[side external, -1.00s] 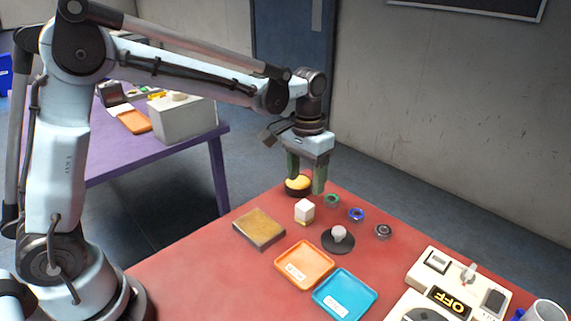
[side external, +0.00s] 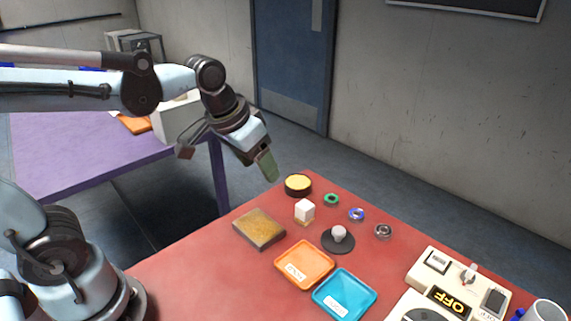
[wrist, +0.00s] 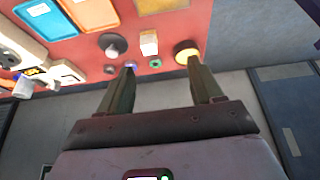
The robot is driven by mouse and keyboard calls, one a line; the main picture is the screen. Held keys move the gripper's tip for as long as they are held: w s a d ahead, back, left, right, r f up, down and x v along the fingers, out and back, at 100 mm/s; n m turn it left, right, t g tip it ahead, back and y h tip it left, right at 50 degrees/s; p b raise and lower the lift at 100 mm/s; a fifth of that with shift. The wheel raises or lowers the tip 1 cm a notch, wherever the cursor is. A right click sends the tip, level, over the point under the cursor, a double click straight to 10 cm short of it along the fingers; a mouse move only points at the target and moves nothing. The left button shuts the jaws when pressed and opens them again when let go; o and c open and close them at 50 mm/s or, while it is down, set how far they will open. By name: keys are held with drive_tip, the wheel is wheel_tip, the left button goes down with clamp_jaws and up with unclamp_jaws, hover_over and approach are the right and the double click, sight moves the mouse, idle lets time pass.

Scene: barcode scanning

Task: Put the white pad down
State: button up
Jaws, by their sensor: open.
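A small white block (side external: 304,209) with a tan underside sits upright on the red table (side external: 200,268); it is the likeliest match for the white pad, though I cannot be sure. It also shows in the wrist view (wrist: 149,42). My gripper (side external: 268,167) is above and beyond the table's far left edge, tilted and apart from the block. In the wrist view my gripper (wrist: 160,66) has its two green fingers spread wide with nothing between them.
Near the block are a round yellow-topped pad (side external: 298,184), a black disc with a white knob (side external: 338,239), and several small rings. A brown square pad (side external: 259,229), orange tray (side external: 304,264), blue tray (side external: 345,294) and control box (side external: 440,270) lie nearer.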

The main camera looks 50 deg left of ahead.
drive_tip(key=s, duration=0.1)
drive_tip(key=s+f+t, duration=0.1)
drive_tip(key=s, duration=0.1)
drive_tip(key=s+a+f+t, duration=0.1)
drive_tip(key=shift+s+f, duration=0.25)
idle(0.9)
drive_tip(key=g, duration=0.7)
hover_over(305, 205)
wheel_tip(305, 205, down, 11)
drive_tip(key=shift+f, duration=0.1)
idle(0.5)
